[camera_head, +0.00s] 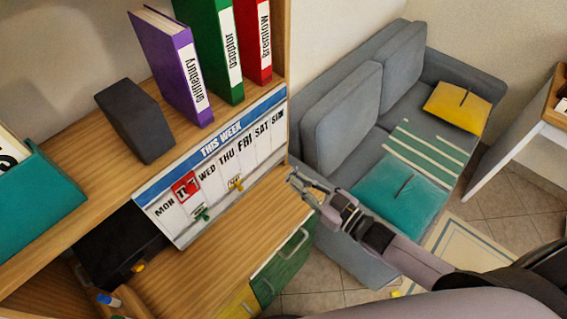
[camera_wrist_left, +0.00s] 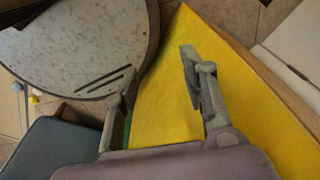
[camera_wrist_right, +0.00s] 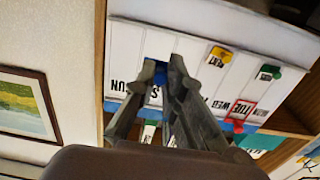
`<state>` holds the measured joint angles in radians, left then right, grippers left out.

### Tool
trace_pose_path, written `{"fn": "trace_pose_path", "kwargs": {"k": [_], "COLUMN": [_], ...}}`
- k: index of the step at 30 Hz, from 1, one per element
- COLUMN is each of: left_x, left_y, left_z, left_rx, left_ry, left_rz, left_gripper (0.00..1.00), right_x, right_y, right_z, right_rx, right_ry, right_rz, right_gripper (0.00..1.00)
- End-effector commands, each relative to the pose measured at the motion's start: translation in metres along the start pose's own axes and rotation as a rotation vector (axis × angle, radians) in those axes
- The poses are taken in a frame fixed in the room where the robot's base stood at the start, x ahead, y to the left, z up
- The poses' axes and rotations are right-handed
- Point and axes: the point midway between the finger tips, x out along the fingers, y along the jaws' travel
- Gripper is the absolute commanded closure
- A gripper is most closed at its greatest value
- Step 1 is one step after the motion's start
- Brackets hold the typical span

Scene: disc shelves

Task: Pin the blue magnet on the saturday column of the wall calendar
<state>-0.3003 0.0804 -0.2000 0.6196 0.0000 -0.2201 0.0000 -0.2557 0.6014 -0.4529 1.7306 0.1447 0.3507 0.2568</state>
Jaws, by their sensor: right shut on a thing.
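The wall calendar (camera_head: 222,165) with the blue "THIS WEEK" strip hangs on the shelf front; SAT and SUN are at its right end in the head view. My right gripper (camera_head: 297,182) is just off its lower right edge. In the right wrist view, the gripper (camera_wrist_right: 163,68) is shut on the blue magnet (camera_wrist_right: 158,70), mostly hidden between the fingertips. The calendar (camera_wrist_right: 187,55) appears upside down behind it, and the fingers overlap the Saturday lettering. Contact with the board cannot be told. My left gripper (camera_wrist_left: 160,75) is open and empty, away from the calendar.
A green magnet (camera_head: 202,214) and a yellow magnet (camera_head: 237,184) are on the calendar, left of the Saturday column. A red frame (camera_head: 185,187) marks TUE. Binders (camera_head: 172,65) and a dark block (camera_head: 136,120) stand on the shelf above. A grey sofa (camera_head: 345,110) is at right.

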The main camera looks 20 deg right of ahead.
Motion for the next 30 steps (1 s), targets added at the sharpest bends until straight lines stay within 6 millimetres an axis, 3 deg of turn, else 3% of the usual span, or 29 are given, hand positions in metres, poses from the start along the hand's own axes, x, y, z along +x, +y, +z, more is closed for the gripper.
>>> {"fn": "trace_pose_path", "kwargs": {"k": [3, 9, 17, 20, 27, 30], "left_x": [-0.014, -0.024, -0.028, -0.019, 0.017, 0.026], "left_y": [0.0, -0.001, -0.001, 0.0, 0.0, 0.001], "left_z": [-0.001, -0.002, -0.003, -0.002, 0.001, 0.002], "left_rx": [0.0, 0.0, 0.0, 0.0, 0.0, 0.0], "left_ry": [0.0, 0.0, 0.0, 0.0, 0.0, 0.001], "left_rz": [0.0, 0.0, 0.0, 0.0, 0.0, 0.0], "left_gripper": [0.6, 0.6, 0.6, 0.6, 0.6, 0.6], "right_x": [-0.034, -0.075, -0.101, -0.089, -0.015, 0.008], "right_y": [-0.001, 0.0, 0.001, 0.002, 0.004, 0.002], "right_z": [-0.003, -0.002, 0.0, 0.004, 0.008, 0.005], "right_rx": [0.0, -0.001, 0.0, 0.008, 0.058, 0.076], "right_ry": [-0.006, -0.002, 0.002, 0.009, 0.016, 0.012], "right_rz": [0.0, 0.0, 0.001, 0.005, 0.009, 0.003], "right_gripper": [1.0, 1.0, 1.0, 1.0, 1.0, 1.0]}}
